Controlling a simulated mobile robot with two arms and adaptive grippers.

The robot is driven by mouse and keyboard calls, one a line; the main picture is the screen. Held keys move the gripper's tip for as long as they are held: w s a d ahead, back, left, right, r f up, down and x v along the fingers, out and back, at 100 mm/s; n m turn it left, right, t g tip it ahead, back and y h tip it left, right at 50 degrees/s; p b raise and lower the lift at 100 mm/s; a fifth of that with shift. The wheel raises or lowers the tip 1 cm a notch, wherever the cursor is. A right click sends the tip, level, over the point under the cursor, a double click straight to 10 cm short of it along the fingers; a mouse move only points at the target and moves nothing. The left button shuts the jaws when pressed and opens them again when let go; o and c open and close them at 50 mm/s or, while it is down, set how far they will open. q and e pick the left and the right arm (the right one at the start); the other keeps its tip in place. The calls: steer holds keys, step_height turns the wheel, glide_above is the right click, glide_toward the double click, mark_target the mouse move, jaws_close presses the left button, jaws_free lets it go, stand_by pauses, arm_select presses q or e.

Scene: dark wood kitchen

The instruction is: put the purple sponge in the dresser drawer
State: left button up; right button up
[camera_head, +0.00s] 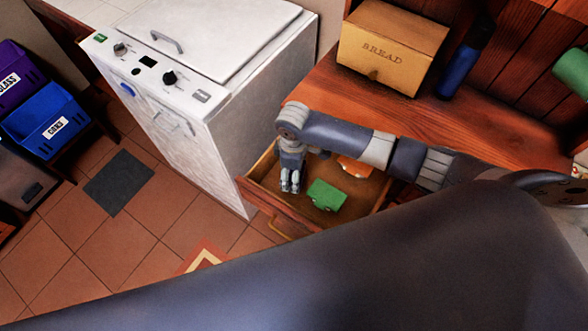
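The dresser drawer (262,197) is pulled open below the wooden dresser top (335,95). A green sponge-like block (326,195) lies in it, and an orange item with a pale part (354,167) lies behind, partly hidden by my arm. I see no purple sponge in this view. My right gripper (290,190) points down over the left part of the drawer, left of the green block. Its fingers look close together, and I cannot tell whether they are shut. No object shows between them. My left gripper is out of view.
A white top-loading appliance (190,75) stands left of the drawer. A bread box (390,45) and a dark blue bottle (465,60) stand on the dresser. Purple (18,75) and blue (48,125) bins are at far left. Tiled floor between is open.

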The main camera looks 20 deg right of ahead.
steer(key=shift+f, duration=0.1)
steer(key=shift+f, duration=0.5)
steer(key=o, duration=1.1)
step_height(320, 180, up, 13)
steer(key=shift+r, duration=0.15)
